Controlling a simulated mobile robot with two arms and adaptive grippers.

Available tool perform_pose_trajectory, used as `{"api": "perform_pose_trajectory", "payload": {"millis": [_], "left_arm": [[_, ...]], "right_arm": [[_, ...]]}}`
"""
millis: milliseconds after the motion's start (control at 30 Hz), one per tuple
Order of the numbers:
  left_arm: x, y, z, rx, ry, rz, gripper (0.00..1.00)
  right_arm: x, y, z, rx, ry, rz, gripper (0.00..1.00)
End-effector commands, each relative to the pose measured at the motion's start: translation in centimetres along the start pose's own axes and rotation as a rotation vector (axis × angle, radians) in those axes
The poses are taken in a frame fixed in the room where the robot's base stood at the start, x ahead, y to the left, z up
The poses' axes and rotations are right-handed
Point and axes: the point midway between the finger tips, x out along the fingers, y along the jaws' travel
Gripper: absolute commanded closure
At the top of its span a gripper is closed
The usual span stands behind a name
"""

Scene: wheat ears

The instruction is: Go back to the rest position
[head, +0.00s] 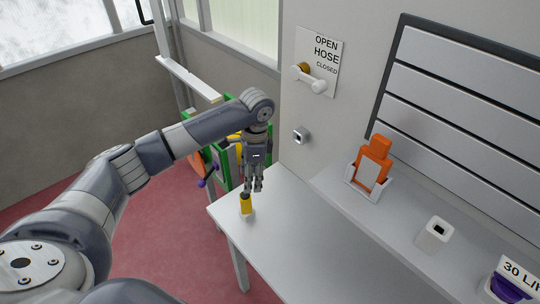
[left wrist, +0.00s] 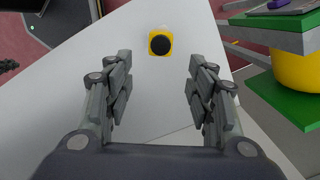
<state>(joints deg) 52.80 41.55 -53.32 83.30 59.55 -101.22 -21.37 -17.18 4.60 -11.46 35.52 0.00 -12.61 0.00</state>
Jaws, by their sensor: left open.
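My left gripper (head: 254,188) hangs pointing down over the near left corner of the white table (head: 300,250). In the left wrist view its two fingers (left wrist: 160,95) are spread apart with nothing between them. A small yellow object with a black top (head: 246,204) stands in a white holder at the table's edge, just below the fingertips in the head view. In the left wrist view the yellow object (left wrist: 160,41) lies beyond the fingertips, apart from them. My right gripper is not in view.
A hose lever (head: 312,80) is on the wall. A green-framed rack (head: 222,160) stands behind the arm.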

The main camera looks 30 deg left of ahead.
Motion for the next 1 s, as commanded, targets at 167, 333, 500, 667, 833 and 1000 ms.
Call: {"api": "perform_pose_trajectory", "payload": {"millis": [167,333,500,667,833,1000], "left_arm": [[-0.1,0.1,-0.1,0.002,0.001,0.001,0.49],[2.1,3.1,-1.7,0.037,0.022,0.004,0.49],[6.0,9.8,-4.6,0.068,0.104,0.007,0.49],[8.1,16.0,-6.3,0.032,0.211,0.012,0.49],[8.9,21.3,-6.2,-0.079,0.319,0.021,0.49],[8.9,24.8,-4.2,-0.258,0.397,0.017,0.49]], "right_arm": [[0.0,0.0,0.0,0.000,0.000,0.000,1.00],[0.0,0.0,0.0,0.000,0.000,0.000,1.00],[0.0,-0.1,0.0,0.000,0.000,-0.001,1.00],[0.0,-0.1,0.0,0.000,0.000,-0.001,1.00],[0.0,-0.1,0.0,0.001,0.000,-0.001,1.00],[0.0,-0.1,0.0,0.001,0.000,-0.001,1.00]]}}
